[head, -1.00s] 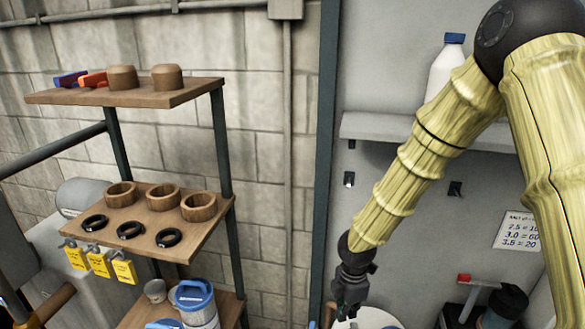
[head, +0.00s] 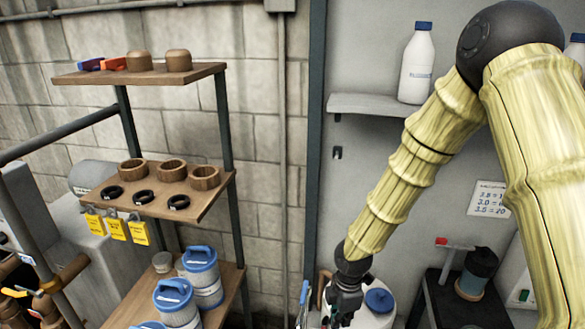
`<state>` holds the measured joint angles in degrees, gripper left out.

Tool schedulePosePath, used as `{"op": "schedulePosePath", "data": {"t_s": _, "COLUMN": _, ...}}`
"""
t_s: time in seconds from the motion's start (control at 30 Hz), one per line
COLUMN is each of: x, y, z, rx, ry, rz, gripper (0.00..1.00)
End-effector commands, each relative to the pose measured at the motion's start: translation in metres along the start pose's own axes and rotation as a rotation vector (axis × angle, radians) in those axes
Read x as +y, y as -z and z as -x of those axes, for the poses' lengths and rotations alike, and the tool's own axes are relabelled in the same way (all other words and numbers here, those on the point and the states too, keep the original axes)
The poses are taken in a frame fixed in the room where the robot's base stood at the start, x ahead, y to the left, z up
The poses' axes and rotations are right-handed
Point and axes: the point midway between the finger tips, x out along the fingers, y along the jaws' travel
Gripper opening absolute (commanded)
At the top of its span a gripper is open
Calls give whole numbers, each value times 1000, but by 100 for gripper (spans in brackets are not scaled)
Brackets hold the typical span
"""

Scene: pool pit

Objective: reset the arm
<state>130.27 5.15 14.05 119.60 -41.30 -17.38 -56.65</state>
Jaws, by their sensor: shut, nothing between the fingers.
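My arm comes in from the right of the head view and slants down to the left. My gripper (head: 343,305) is at its lower end, pointing down near the bottom edge. It is small and dark here, with its fingers together and nothing seen between them. Behind and beside it is a white container (head: 375,318) with a blue cap (head: 379,300). I cannot tell whether the gripper touches it.
A wooden rack at left carries wooden cups (head: 172,169), black rings (head: 143,197), yellow tags (head: 116,229) and blue-lidded tubs (head: 201,272). A white bottle (head: 417,65) stands on a grey wall shelf (head: 370,104). A dark stand (head: 450,300) is at lower right.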

Motion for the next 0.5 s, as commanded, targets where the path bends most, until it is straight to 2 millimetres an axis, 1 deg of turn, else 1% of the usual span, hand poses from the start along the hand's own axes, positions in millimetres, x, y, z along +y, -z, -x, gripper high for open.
{"op": "schedulePosePath", "data": {"t_s": 0.03, "x": -6, "y": 1, "z": -12, "rx": 10, "ry": 6, "rz": -25, "gripper": 0}}
{"op": "schedulePosePath", "data": {"t_s": 0.23, "x": -31, "y": 6, "z": -55, "rx": 59, "ry": 25, "rz": -178, "gripper": 0}}
{"op": "schedulePosePath", "data": {"t_s": 0.37, "x": -55, "y": 9, "z": -94, "rx": 95, "ry": 44, "rz": -322, "gripper": 0}}
{"op": "schedulePosePath", "data": {"t_s": 0.47, "x": -81, "y": 12, "z": -134, "rx": 125, "ry": 63, "rz": -484, "gripper": 0}}
{"op": "schedulePosePath", "data": {"t_s": 0.5, "x": -95, "y": 13, "z": -153, "rx": 135, "ry": 72, "rz": -565, "gripper": 0}}
